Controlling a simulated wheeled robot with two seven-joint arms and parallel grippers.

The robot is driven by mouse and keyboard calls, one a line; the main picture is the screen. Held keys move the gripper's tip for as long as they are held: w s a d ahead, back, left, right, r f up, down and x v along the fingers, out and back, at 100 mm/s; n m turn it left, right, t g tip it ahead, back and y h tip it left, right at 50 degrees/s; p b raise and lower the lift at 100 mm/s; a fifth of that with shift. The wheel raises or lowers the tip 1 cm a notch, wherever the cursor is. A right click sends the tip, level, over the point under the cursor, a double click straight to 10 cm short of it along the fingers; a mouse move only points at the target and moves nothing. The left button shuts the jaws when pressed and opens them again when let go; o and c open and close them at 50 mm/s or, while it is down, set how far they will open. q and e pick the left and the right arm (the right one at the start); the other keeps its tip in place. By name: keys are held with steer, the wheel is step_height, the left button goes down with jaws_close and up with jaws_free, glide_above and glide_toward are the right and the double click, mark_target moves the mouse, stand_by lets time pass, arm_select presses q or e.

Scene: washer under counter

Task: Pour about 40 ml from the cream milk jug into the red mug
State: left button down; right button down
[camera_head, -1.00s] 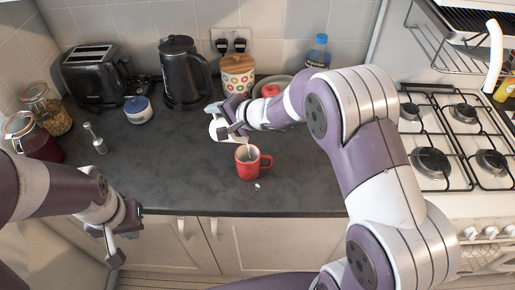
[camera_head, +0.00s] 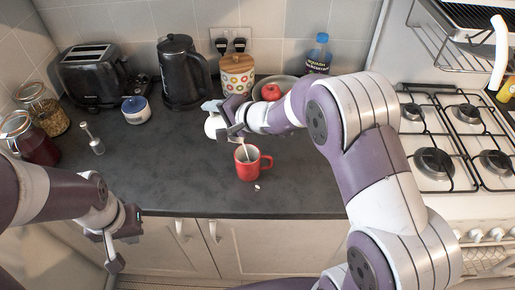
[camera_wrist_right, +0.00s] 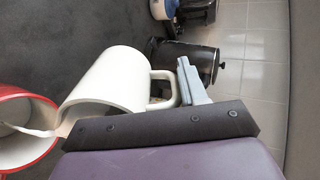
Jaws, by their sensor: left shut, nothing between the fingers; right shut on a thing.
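The red mug (camera_head: 249,165) stands upright on the dark counter, with its handle to the right. The cream milk jug (camera_head: 213,124) is held tilted above and behind it by my right gripper (camera_head: 228,126), which is shut on the jug's handle. In the right wrist view the jug (camera_wrist_right: 112,82) leans towards the mug (camera_wrist_right: 42,108), and a pale stream runs from its lip into the mug. The liquid level in the mug is hard to tell. My left gripper (camera_head: 115,250) is shut and empty, in front of the counter's edge, far from both.
A small white spot (camera_head: 257,188) lies on the counter in front of the mug. Behind stand a kettle (camera_head: 182,72), a toaster (camera_head: 93,75), a dotted canister (camera_head: 237,76) and a bottle (camera_head: 318,55). The counter left of the mug is mostly clear.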

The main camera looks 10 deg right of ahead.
steer(key=shift+s+d+t+b, duration=0.1)
steer(key=shift+t+b, duration=0.2)
steer(key=shift+b, duration=0.15)
